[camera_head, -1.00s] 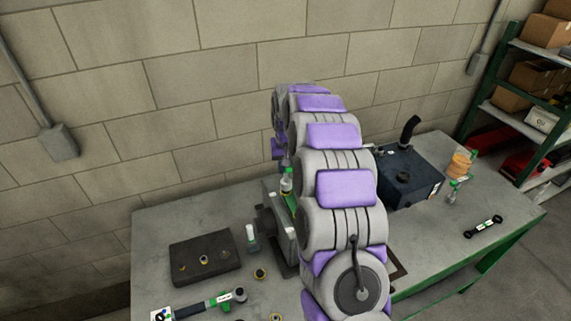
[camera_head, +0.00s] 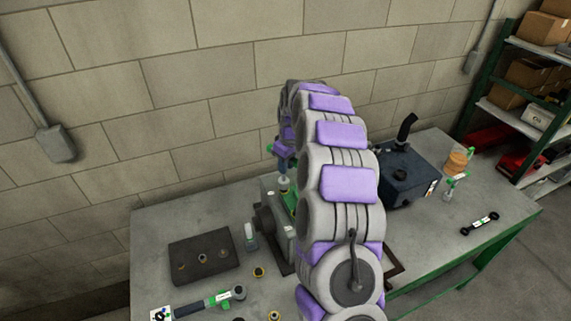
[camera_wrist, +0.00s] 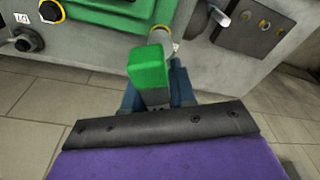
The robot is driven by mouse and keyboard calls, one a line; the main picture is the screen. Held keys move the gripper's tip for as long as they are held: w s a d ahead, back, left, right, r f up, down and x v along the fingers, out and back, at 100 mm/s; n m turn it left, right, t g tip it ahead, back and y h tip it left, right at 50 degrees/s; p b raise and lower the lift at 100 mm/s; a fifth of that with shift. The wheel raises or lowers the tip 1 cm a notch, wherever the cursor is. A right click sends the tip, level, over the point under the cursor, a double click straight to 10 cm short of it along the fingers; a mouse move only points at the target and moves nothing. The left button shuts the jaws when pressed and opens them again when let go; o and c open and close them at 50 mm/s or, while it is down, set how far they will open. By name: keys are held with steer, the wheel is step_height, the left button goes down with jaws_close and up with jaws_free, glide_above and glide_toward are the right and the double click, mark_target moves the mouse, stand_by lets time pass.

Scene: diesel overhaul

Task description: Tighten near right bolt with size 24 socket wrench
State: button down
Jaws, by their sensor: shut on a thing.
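My gripper (camera_wrist: 155,92) is shut on a green-ended tool (camera_wrist: 148,68), taken to be the socket wrench; its size mark is not readable. In the head view my gripper (camera_head: 284,158) is above the grey engine (camera_head: 270,220), largely hidden by my arm. A yellow-ringed round fitting (camera_wrist: 52,12) is at the wrist view's upper left. The near right bolt cannot be made out.
A dark tray (camera_head: 180,272) with small sockets and a long tool (camera_head: 205,304) lie on the grey bench (camera_head: 155,220) to the left. A dark blue box (camera_head: 415,180), a spray bottle (camera_head: 448,190) and another wrench (camera_head: 480,223) are to the right. The wall is close behind.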

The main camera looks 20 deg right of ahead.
steer(key=shift+n, duration=0.4)
steer(key=shift+f, duration=0.15)
steer(key=shift+f+b, duration=0.3)
steer(key=shift+f, duration=0.3)
steer(key=m, duration=0.3)
steer(key=shift+a+m+h, duration=0.1)
steer(key=shift+m+h, duration=0.2)
steer(key=shift+m, duration=0.1)
steer(key=m, duration=0.4)
steer(key=shift+a+h+b, duration=0.25)
steer(key=shift+h+b, duration=0.05)
steer(key=shift+b, duration=0.05)
steer(key=m, duration=0.2)
steer(key=m+b, duration=0.1)
steer(key=m, duration=0.2)
steer(key=shift+w+a, duration=0.15)
steer(key=shift+a, duration=0.05)
steer(key=m, duration=0.1)
steer(key=m+b, duration=0.1)
steer(key=m, duration=0.1)
steer(key=shift+a+f+m+h+b, duration=0.1)
steer(key=shift+a+m+h+b, duration=0.1)
steer(key=shift+m+h+b, duration=0.15)
